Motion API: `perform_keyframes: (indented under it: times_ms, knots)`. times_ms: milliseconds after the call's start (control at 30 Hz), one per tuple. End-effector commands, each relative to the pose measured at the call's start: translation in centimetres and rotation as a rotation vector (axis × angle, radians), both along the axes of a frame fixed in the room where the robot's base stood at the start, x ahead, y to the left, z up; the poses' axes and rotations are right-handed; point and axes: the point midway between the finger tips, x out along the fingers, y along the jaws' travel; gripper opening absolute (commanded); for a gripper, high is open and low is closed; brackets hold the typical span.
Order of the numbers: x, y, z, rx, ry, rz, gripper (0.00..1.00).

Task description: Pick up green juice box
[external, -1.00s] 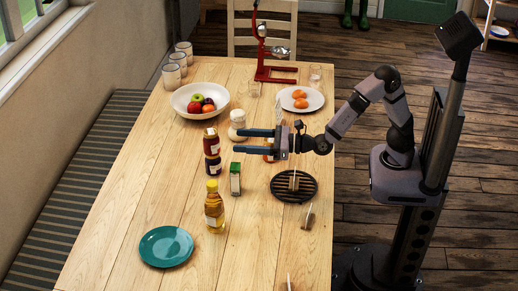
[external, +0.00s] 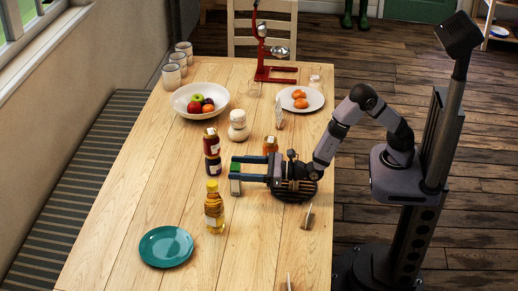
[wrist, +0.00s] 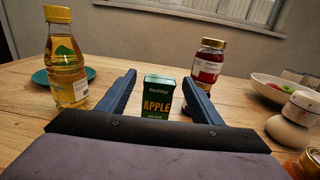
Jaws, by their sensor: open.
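The green juice box (wrist: 157,96), labelled "APPLE", stands upright on the table straight ahead of my gripper in the wrist view. In the external view the box (external: 235,187) shows at the tips of my fingers. My gripper (external: 236,169) is open and low over the table, pointing left. In the wrist view its two blue fingers (wrist: 158,91) lie one on each side of the box, with gaps visible on both sides.
A teal plate (external: 166,246), a fruit bowl (external: 181,100), a white shaker (external: 238,125) and an amber jar (external: 271,145) are also on the table. Bare wood lies left of the box.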

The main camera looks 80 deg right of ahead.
Motion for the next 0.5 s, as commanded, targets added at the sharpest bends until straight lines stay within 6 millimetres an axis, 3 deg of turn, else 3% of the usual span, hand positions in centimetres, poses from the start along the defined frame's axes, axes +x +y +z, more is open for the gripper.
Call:
perform_keyframes:
  times_ms: [267,500]
  knots:
    - [1.0,0.0,0.0,0.000,0.001,-0.001,0.59]
    - [3.7,0.2,0.0,0.000,0.001,-0.002,0.59]
